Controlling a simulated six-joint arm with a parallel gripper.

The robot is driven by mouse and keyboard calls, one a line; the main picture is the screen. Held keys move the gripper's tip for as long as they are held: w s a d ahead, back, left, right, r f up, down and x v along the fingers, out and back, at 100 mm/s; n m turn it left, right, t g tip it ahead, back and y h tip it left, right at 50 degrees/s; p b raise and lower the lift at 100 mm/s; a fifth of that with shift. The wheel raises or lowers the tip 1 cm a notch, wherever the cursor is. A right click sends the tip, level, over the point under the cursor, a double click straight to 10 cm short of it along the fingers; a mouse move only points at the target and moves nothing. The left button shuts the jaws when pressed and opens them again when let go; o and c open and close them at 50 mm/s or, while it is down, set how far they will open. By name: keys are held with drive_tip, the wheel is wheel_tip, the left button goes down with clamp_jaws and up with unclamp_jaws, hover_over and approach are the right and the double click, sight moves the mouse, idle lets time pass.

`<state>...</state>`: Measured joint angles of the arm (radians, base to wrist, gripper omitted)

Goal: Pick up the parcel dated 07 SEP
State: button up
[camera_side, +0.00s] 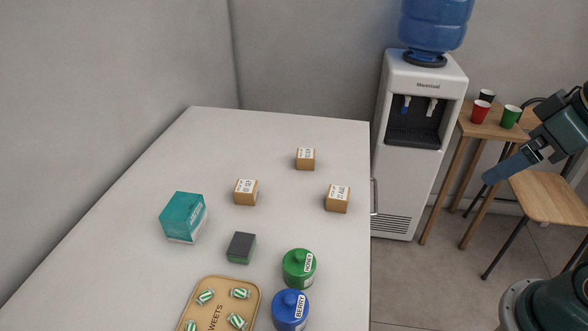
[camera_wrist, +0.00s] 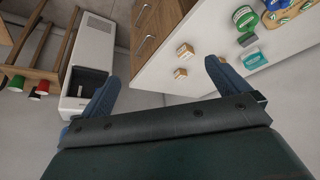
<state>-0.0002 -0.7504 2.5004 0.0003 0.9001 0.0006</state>
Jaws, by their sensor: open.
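Three small brown cardboard parcels with white labels stand on the white counter in the side view: one at the back (camera_side: 305,160), one left of it and nearer (camera_side: 246,193), and one at the right (camera_side: 338,200). The label print is too small to read surely, so I cannot tell which is dated 07 SEP. Two parcels show clearly in the wrist view, one (camera_wrist: 185,50) beside another (camera_wrist: 180,73). My gripper (camera_side: 492,178) is off the counter at the right, well apart from the parcels. In the wrist view my gripper (camera_wrist: 162,86) has its blue fingers wide apart, empty.
On the counter are a teal box (camera_side: 182,217), a dark grey-topped box (camera_side: 241,248), a green jar (camera_side: 298,269), a blue jar (camera_side: 290,311) and a sweets tray (camera_side: 215,282). A water dispenser (camera_side: 415,85) stands beyond the counter's right edge. Counter space around the parcels is clear.

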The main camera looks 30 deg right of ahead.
drive_tip(key=shift+c, duration=0.4)
drive_tip(key=c, duration=0.6)
drive_tip(key=shift+o, duration=0.2)
drive_tip(key=shift+w, duration=0.1)
drive_tip(key=w, duration=0.1)
drive_tip(key=n+g+y, duration=0.3)
drive_tip(key=n+y, duration=0.1)
drive_tip(key=n, duration=0.6)
hover_over(246, 185)
drive_tip(key=s+d, duration=0.3)
drive_tip(key=d, duration=0.1)
wheel_tip(246, 185, down, 12)
drive_tip(key=shift+h, duration=0.3)
drive_tip(key=shift+x, duration=4.15)
